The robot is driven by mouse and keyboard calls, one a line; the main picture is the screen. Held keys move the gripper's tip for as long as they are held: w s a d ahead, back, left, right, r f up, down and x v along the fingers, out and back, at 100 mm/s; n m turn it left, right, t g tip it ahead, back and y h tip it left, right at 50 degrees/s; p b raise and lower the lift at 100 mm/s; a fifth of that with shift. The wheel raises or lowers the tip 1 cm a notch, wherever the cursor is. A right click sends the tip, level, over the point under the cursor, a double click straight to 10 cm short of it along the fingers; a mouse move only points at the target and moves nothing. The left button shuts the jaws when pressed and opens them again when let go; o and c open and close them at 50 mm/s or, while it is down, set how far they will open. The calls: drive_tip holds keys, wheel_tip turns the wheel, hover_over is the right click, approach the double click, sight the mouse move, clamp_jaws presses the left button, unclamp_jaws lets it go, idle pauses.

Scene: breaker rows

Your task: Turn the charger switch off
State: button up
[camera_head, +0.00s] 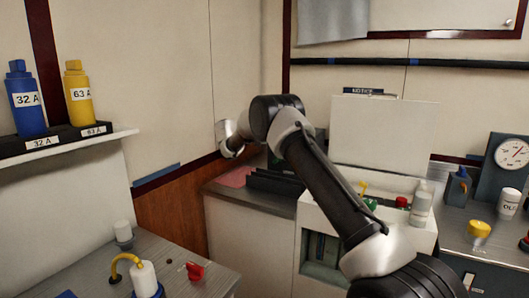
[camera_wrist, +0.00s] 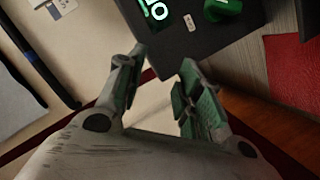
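My gripper (camera_wrist: 160,64) is open and empty in the wrist view, its two fingers apart below a dark panel (camera_wrist: 195,45). The panel bears a green-lit sign with pale marks (camera_wrist: 155,12) and a green knob-like part (camera_wrist: 222,8) at the top edge. A small white label (camera_wrist: 190,22) sits between them. I cannot tell for certain which part is the charger switch. Neither finger visibly touches the green parts. In the head view my arm reaches toward the back corner, and its links hide much of what lies behind.
In the wrist view a red mat (camera_wrist: 290,65) lies right of the panel and a dark bar (camera_wrist: 45,60) runs on the left. In the head view, a white-lidded box (camera_head: 385,135) stands near my arm, and a shelf (camera_head: 70,143) holds blue and yellow bottles.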

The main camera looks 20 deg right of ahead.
drive_tip(key=s+d+n, duration=0.1)
drive_tip(key=s+d, duration=0.1)
drive_tip(key=d, duration=0.4)
drive_tip(key=n+t+y, duration=0.4)
drive_tip(key=n+y, duration=0.1)
drive_tip(key=n, duration=1.7)
approach(276, 160)
drive_tip(key=w, duration=0.2)
drive_tip(key=x, duration=0.8)
drive_tip(key=shift+s+d+f, duration=0.2)
drive_tip(key=shift+d+f, duration=0.1)
drive_tip(key=shift+d, duration=0.1)
drive_tip(key=c, duration=0.6)
drive_tip(key=shift+n, duration=0.3)
